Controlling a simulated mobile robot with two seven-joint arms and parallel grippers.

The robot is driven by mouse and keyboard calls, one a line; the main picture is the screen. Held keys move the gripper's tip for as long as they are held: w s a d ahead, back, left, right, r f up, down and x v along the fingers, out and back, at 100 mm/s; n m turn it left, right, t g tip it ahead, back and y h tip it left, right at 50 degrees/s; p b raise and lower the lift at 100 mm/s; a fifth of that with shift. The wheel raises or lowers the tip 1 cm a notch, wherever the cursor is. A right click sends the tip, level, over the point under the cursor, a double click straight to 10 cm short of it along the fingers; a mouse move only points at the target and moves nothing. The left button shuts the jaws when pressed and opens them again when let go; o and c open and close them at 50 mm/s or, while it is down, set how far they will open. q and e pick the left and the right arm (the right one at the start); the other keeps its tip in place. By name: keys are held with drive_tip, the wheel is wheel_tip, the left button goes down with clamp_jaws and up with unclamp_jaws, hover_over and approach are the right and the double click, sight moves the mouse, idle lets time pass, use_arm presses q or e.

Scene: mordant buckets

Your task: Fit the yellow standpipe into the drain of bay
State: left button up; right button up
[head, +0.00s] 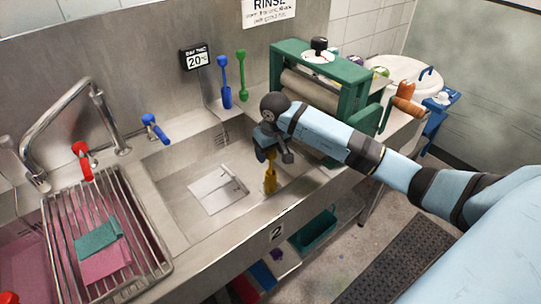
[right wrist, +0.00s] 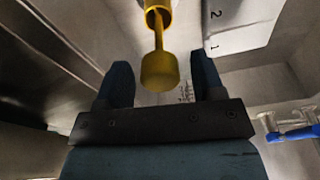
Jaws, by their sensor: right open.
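The yellow standpipe (head: 270,178) stands at the front edge of the sink, below my right gripper (head: 271,152). In the right wrist view the yellow standpipe (right wrist: 158,70) shows a thick knob-like end, a thin stem and a wider part beyond. My right gripper (right wrist: 162,82) is open, with its dark fingers on either side of the knob and visible gaps to it. The sink basin (head: 180,165) holds a pale flat panel (head: 218,190); in the wrist view this panel (right wrist: 240,25) bears the marks 1 and 2. I cannot make out a drain opening. My left gripper is not in view.
Blue (head: 226,85) and green (head: 241,78) standpipes stand on the back ledge. A green roller press (head: 350,85) stands right of the sink. A wire rack (head: 105,235) with cloths lies at left, near a tap (head: 40,135). The sink front carries a 2 label (head: 277,234).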

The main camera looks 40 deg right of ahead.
drive_tip(key=r, duration=0.3)
drive_tip(key=s+r, duration=0.1)
drive_tip(key=r, duration=0.2)
drive_tip(key=r+b, duration=0.1)
drive_tip(key=r, duration=0.3)
drive_tip(key=shift+s, duration=0.15)
drive_tip(key=shift+a, duration=0.1)
